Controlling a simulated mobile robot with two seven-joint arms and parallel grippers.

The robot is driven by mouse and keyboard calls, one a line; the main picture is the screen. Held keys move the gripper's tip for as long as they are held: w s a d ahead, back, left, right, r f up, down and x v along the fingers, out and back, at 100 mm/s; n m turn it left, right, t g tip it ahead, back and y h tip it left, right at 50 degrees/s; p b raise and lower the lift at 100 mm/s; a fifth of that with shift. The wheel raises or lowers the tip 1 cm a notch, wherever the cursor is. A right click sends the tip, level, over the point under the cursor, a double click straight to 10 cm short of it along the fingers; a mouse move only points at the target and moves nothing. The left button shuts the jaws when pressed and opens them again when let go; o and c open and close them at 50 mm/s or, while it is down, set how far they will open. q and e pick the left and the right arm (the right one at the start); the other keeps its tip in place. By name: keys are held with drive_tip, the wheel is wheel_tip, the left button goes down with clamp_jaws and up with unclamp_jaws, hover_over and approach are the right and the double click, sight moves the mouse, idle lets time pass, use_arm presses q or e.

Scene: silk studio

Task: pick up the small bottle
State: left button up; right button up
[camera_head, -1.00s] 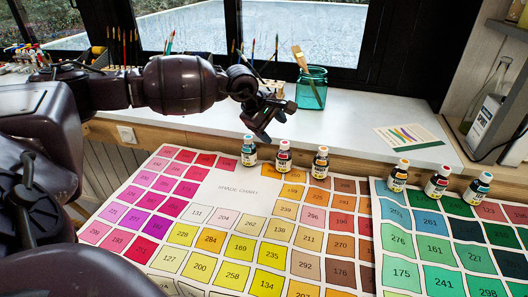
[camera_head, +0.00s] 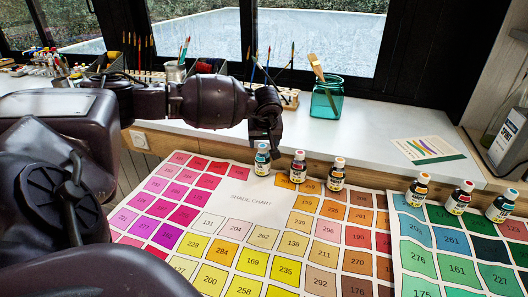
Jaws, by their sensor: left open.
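Several small dropper-type bottles stand upright on the shade charts. The leftmost bottle (camera_head: 262,160) has a pale blue cap and stands at the chart's top edge. My left gripper (camera_head: 266,144) is open and points down right at the leftmost bottle's cap. One dark finger shows just right of that cap; whether it touches is not clear. My right gripper is not in view.
A second group of bottles (camera_head: 417,190) stands on the right green chart (camera_head: 425,262). A teal glass jar with a brush (camera_head: 327,100) and a colour card (camera_head: 428,149) sit on the white sill (camera_head: 370,130). Brushes and paint tubes line the back left.

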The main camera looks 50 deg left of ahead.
sight(263, 146)
use_arm(q)
drive_tip(key=shift+b+x, duration=0.45)
drive_tip(key=shift+x, duration=2.6)
drive_tip(key=shift+a+r, duration=0.1)
drive_tip(key=shift+r, duration=0.05)
drive_tip(key=shift+s, duration=0.1)
drive_tip(key=shift+c, duration=0.2)
drive_tip(key=c, duration=1)
